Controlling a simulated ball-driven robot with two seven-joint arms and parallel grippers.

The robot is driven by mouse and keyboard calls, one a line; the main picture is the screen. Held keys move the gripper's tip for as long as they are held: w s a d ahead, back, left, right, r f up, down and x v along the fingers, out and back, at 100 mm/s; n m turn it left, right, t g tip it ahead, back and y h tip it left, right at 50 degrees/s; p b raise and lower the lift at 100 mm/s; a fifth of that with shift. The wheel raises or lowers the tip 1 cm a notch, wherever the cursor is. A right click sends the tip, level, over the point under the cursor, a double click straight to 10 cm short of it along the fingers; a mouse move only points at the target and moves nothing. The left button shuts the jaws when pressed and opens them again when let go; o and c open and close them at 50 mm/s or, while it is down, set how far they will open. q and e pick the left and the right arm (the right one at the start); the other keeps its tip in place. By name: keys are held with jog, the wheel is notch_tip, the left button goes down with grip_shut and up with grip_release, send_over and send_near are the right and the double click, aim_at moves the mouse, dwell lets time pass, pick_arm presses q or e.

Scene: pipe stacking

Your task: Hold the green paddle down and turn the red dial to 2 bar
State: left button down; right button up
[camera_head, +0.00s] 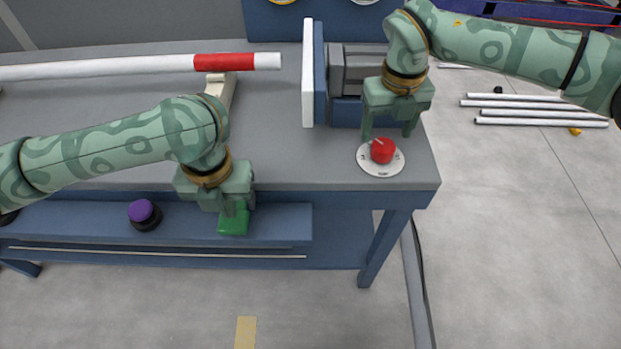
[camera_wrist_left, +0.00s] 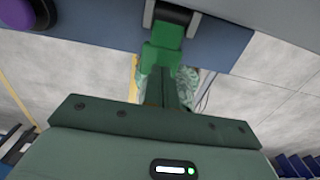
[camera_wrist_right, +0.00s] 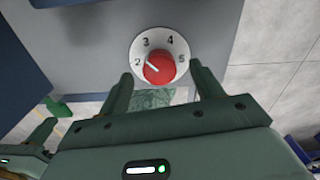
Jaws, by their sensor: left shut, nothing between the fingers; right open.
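The green paddle (camera_head: 233,223) is on the blue ledge at the bench front; it also shows in the left wrist view (camera_wrist_left: 161,57). My left gripper (camera_head: 236,207) is shut and empty, its fingertips at the paddle. They appear to press on it from above, but I cannot tell how far down it is. The red dial (camera_head: 383,151) sits on a white numbered disc (camera_head: 369,166) at the bench's right corner. In the right wrist view the dial's (camera_wrist_right: 161,70) white pointer line points close to the 2.
A purple knob (camera_head: 144,212) stands left of the paddle on the ledge. A white pipe with a red band (camera_head: 224,62) lies across a support on the bench. A white and blue upright plate (camera_head: 308,75) stands left of my right gripper. Loose pipes (camera_head: 530,103) lie on the floor.

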aim_at(385, 146)
jog(key=shift+m, duration=0.8)
jog(key=shift+s+f, duration=0.25)
jog(key=shift+f, duration=0.75)
jog(key=shift+s+f, duration=0.25)
jog(key=shift+f, duration=0.75)
jog(key=shift+f, duration=0.1)
jog(key=c, duration=0.9)
